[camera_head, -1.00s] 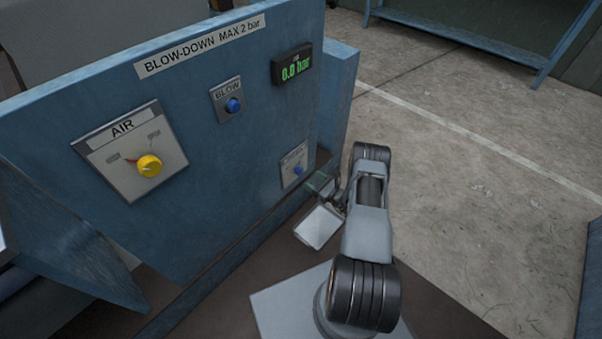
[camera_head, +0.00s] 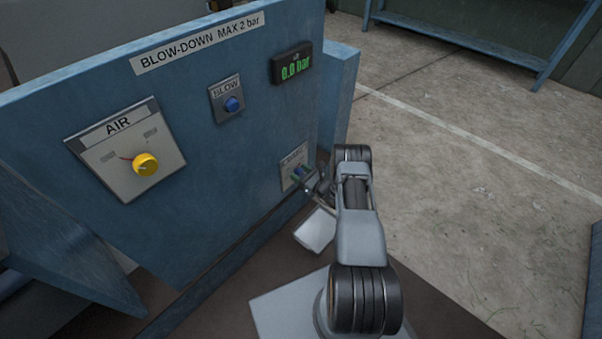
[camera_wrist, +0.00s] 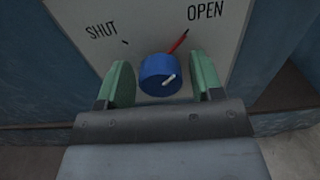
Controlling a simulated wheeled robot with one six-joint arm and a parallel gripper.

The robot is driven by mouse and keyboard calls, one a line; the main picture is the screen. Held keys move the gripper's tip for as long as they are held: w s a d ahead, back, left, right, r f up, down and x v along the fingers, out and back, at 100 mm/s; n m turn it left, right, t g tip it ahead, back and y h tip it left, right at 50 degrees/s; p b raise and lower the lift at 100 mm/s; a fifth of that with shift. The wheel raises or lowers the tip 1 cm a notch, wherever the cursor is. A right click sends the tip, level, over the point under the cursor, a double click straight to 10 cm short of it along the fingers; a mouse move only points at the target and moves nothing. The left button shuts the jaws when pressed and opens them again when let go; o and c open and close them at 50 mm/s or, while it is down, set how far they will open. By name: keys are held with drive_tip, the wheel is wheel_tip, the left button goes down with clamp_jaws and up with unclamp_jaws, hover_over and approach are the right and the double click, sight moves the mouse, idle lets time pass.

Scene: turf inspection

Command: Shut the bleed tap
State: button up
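The bleed tap is a blue knob (camera_wrist: 160,75) on a pale plate (camera_wrist: 150,25) marked SHUT at left and OPEN at right. A red pointer beside the knob slants up right toward OPEN. My gripper (camera_wrist: 165,82) is open, with one green finger on each side of the knob and a gap showing on both sides. In the head view, my gripper (camera_head: 308,178) is at the small plate (camera_head: 290,160) low on the right of the blue panel, and it partly covers the knob there.
The blue panel (camera_head: 235,160) also carries a yellow AIR knob (camera_head: 145,164), a blue BLOW button (camera_head: 232,104) and a display (camera_head: 292,64) reading 0.0 bar. A dark ledge (camera_head: 225,275) runs below it. Open floor (camera_head: 470,200) lies to the right.

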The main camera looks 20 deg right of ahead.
drive_tip(key=c, duration=0.8)
drive_tip(key=shift+o, duration=0.2)
drive_tip(key=n+b, duration=0.2)
drive_tip(key=n, duration=0.1)
drive_tip(key=shift+f+n, duration=0.15)
drive_tip(key=shift+n, duration=0.15)
drive_tip(key=n+b, duration=0.2)
drive_tip(key=n, duration=0.3)
drive_tip(key=shift+b, duration=0.3)
drive_tip(key=n+b, duration=0.2)
drive_tip(key=n, duration=0.3)
drive_tip(key=shift+d+n+b, duration=0.1)
drive_tip(key=shift+n+b, duration=0.2)
drive_tip(key=shift+b, duration=0.05)
drive_tip(key=shift+r+n+b, duration=0.2)
drive_tip(key=shift+n+b, duration=0.7)
drive_tip(key=shift+n, duration=0.9)
drive_tip(key=shift+w+d, duration=0.1)
drive_tip(key=shift+d, duration=0.05)
